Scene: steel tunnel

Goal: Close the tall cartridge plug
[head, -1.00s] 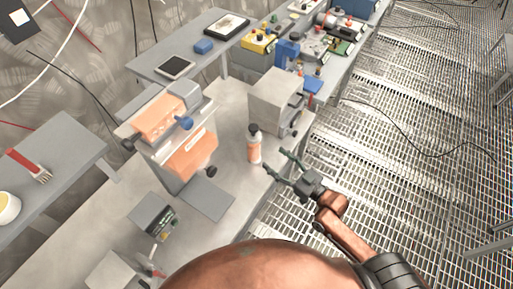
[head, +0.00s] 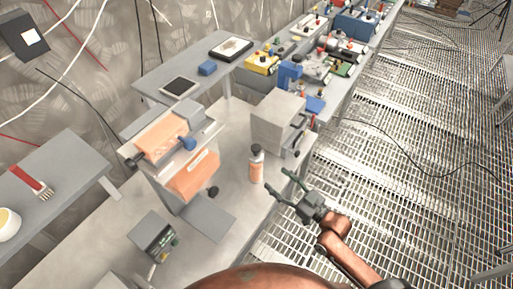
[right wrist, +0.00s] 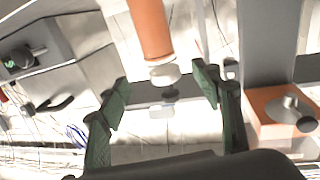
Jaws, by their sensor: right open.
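The tall cartridge is most likely the upright bottle (head: 256,168) with an orange body, pale band and dark top, standing near the bench's right edge in the head view. My right gripper (head: 278,180) is open beside it, to its right and nearer the camera, and looks apart from it. In the right wrist view, an orange cylinder (right wrist: 151,28) with a whitish end comes down from the top, between and beyond the open green fingers (right wrist: 161,85). Nothing is held. I cannot clearly make out a separate plug. My left gripper is not in view.
A grey press-like device with orange panels (head: 192,176) stands left of the bottle. A grey box (head: 278,120) stands behind it. A small device (head: 155,238) sits at the bench's front left.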

